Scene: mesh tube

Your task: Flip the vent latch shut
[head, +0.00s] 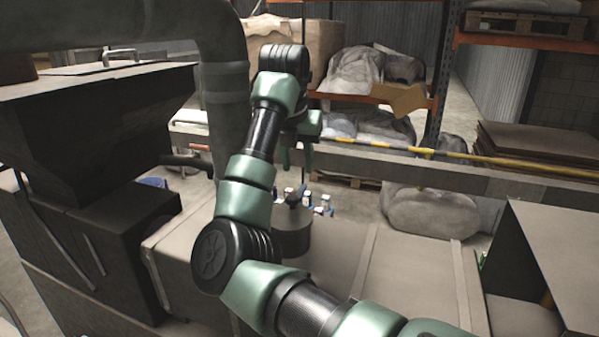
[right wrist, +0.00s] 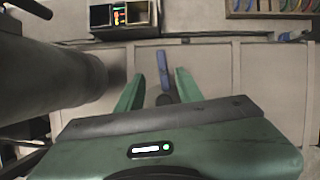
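My right gripper (head: 297,157) hangs fingers-down in the head view above a dark round housing (head: 292,236). A small dark lever-like piece (head: 296,197) stands on the housing's top; I cannot tell for sure that it is the vent latch. In the right wrist view the two green fingers of my right gripper (right wrist: 158,88) are spread apart with nothing held. A blue bar (right wrist: 163,68) shows between and beyond the fingertips, with a dark rounded piece at its near end. Contact with the fingers is not visible. My left gripper is not in view.
A thick grey pipe (head: 222,95) and a dark hopper (head: 95,120) stand at the left. A flat grey machine top (head: 400,262) extends to the right. Several small items sit behind the housing. A rail with a yellow bar (head: 480,158) crosses behind, before shelves.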

